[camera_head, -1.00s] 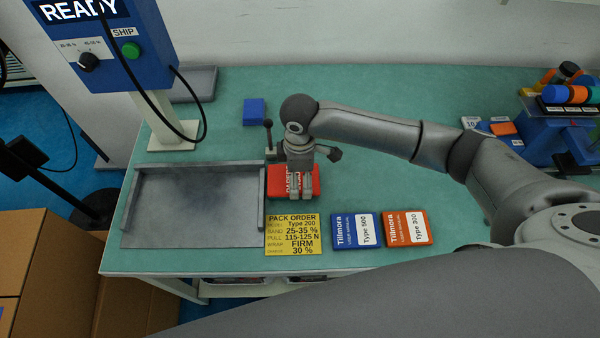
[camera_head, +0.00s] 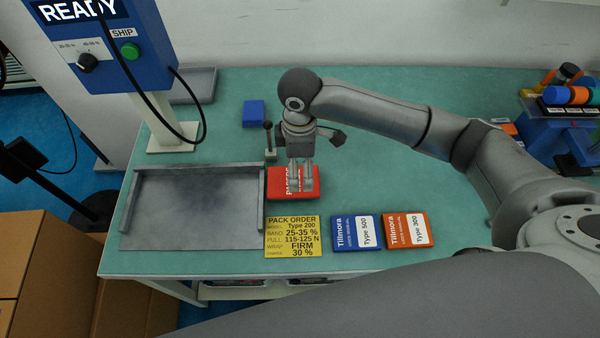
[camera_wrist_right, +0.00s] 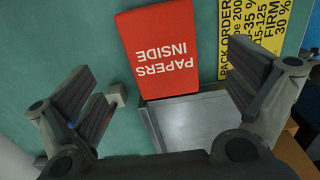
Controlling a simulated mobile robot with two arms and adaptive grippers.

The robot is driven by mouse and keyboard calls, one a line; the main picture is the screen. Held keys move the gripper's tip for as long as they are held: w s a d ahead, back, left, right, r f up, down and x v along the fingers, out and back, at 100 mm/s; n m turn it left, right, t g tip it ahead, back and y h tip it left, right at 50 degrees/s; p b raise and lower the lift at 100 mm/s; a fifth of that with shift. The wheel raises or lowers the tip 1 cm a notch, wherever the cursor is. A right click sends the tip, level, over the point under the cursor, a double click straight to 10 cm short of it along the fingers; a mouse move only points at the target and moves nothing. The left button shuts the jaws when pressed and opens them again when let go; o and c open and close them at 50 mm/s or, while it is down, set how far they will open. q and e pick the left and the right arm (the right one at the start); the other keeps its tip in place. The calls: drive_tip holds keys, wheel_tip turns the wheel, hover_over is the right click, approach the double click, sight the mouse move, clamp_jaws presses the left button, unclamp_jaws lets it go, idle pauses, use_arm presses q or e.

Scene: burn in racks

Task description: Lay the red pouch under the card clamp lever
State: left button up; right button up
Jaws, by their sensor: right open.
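The red pouch (camera_head: 279,181), lettered "PAPERS INSIDE", lies flat on the green bench beside the right wall of the grey tray. It also shows in the right wrist view (camera_wrist_right: 158,50). The card clamp lever (camera_head: 268,136), a thin upright stalk with a dark knob, stands just behind the pouch's back left corner. The pouch lies in front of the lever; I cannot tell whether any of it is under the lever. My right gripper (camera_head: 301,188) points down over the pouch's right part. Its fingers are spread and empty in the right wrist view. My left gripper is not in view.
The grey metal tray (camera_head: 190,245) is empty. A yellow pack order card (camera_head: 292,249) lies in front of the pouch, with blue (camera_head: 345,243) and orange (camera_head: 396,242) manuals to its right. A blue block (camera_head: 253,113) lies behind the lever. The bench centre right is clear.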

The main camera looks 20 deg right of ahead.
sight(300, 181)
wheel_tip(300, 181, up, 6)
drive_tip(key=shift+s, duration=0.1)
idle(0.7)
